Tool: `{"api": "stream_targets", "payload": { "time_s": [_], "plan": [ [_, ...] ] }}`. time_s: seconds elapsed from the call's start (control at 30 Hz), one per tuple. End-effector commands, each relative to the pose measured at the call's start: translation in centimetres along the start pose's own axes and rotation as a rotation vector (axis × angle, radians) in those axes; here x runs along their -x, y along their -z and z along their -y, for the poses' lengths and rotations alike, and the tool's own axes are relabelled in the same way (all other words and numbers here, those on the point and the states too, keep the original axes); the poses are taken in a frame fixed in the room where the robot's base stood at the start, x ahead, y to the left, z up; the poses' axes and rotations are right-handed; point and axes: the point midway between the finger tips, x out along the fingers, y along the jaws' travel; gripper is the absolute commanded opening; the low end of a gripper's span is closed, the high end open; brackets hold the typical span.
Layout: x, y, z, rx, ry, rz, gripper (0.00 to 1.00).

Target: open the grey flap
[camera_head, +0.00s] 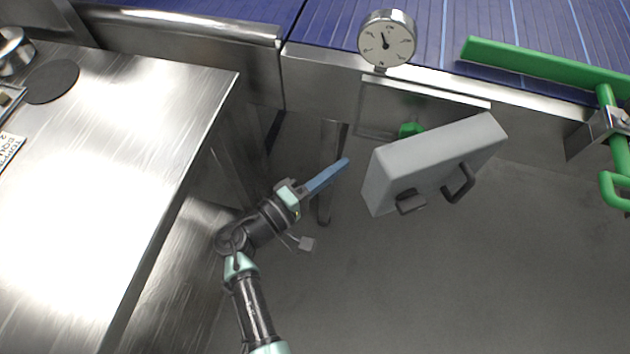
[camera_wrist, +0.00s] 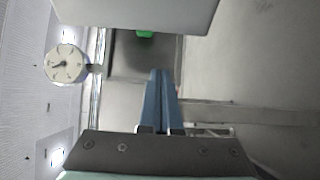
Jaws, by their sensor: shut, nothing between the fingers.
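The grey flap (camera_head: 430,165) is a thick light-grey panel with dark handles (camera_head: 459,184) on its face. It stands out at an angle from the steel front, and part of an opening with something green (camera_head: 410,129) inside shows behind it. In the wrist view the flap (camera_wrist: 150,12) fills the top, with the dark opening (camera_wrist: 130,55) below it. My gripper (camera_head: 345,163) has blue fingers, shut and empty, just left of the flap's left edge, apart from it in the head view. The fingers also show in the wrist view (camera_wrist: 160,75), pointing toward the opening.
A round dial gauge (camera_head: 387,39) stands above the opening. A steel table (camera_head: 120,130) is on the left. A green bar and lever (camera_head: 540,62) are at upper right. A steel post (camera_head: 331,150) stands near my gripper. The floor at lower right is clear.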

Motion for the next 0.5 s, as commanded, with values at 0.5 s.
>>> {"api": "stream_targets", "payload": {
  "time_s": [0.5],
  "plan": [
    [-0.1,-3.8,0.0,0.000,0.001,-0.001,0.00]
  ]
}}
